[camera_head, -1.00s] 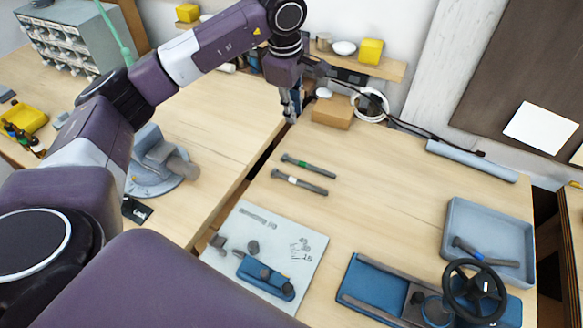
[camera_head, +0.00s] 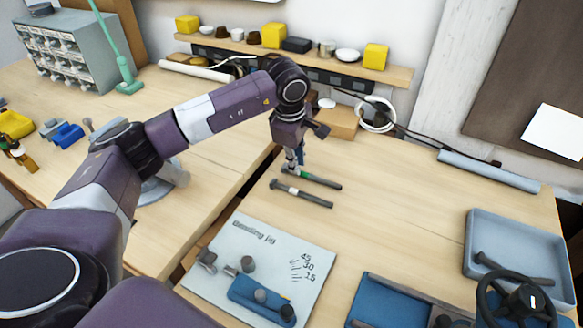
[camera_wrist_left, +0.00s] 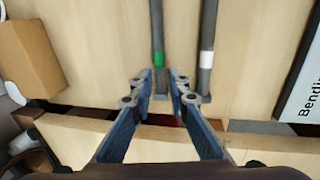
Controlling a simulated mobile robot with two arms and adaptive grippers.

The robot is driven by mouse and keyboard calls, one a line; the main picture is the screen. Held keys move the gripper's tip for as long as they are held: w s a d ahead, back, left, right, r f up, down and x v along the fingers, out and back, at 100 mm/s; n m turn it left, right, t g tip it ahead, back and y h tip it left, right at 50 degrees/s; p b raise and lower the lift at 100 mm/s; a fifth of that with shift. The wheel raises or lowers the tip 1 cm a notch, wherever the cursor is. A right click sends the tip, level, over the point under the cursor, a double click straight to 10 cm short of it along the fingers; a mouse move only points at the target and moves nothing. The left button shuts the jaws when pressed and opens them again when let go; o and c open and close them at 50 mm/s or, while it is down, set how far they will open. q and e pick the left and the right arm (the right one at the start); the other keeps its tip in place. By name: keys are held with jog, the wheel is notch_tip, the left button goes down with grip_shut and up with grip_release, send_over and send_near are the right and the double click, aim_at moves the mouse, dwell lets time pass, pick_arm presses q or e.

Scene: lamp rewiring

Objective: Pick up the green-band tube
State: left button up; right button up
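The green-band tube (camera_head: 322,181) is grey and lies on the right-hand table, with its green band (camera_wrist_left: 158,58) near one end. A white-band tube (camera_head: 312,198) lies roughly parallel beside it. My left gripper (camera_head: 292,165) is at the banded end of the green-band tube and partly hides it in the head view. In the left wrist view the gripper (camera_wrist_left: 162,74) is open and empty, fingers pointing towards the tubes. My right gripper is not in view.
A sheet with a blue fixture (camera_head: 262,300) lies at the front. A grey tray (camera_head: 476,250) holding a tube is at the right, by a black handwheel (camera_head: 518,298). A cardboard box (camera_head: 340,122) stands behind. A gap separates the tables. Table right of the tubes is clear.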

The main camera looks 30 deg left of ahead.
pick_arm(q)
jog(key=shift+w+f, duration=0.25)
jog(key=shift+f, duration=1)
grip_shut()
jog(key=shift+r, duration=0.1)
